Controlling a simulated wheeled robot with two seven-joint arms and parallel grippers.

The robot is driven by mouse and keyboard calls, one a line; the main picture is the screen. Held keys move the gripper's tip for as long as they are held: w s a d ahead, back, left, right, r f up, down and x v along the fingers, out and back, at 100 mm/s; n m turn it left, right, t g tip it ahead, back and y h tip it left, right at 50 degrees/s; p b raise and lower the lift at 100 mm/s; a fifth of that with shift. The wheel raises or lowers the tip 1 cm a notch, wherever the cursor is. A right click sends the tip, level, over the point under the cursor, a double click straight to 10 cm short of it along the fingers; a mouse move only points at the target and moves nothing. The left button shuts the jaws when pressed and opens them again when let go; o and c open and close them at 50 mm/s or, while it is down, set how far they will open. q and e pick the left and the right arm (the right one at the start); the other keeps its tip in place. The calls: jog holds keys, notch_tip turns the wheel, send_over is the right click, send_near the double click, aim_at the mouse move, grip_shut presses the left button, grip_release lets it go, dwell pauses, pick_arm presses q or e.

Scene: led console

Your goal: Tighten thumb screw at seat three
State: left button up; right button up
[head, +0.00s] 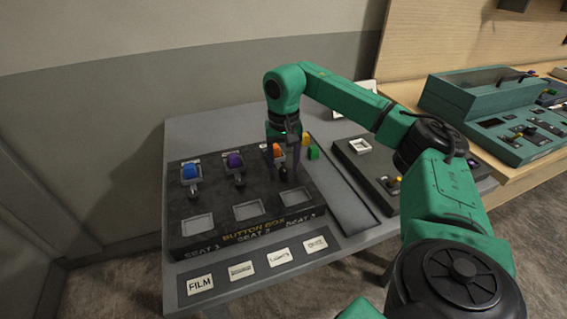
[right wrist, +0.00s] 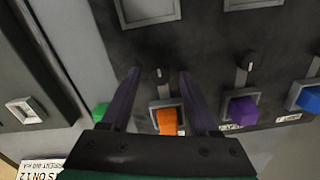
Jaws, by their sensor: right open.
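The black button box (head: 240,222) lies on the grey table, with blue (head: 190,172), purple (head: 235,160) and orange (head: 279,152) buttons along its back. Each button sits in a square seat with a small thumb screw in front of it. My right gripper (head: 284,176) points down over the orange button's seat, fingers open. In the right wrist view, the open fingers (right wrist: 157,73) stand on either side of that seat's dark thumb screw (right wrist: 160,73), apart from it, with the orange button (right wrist: 167,121) nearer the palm. My left gripper is not in view.
Empty square frames (head: 247,211) line the box's front. Label cards (head: 200,284) lie along the table's front edge. A second dark panel (head: 375,160) lies to the right, and a green console (head: 470,110) stands on the wooden bench.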

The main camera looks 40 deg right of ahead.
grip_shut()
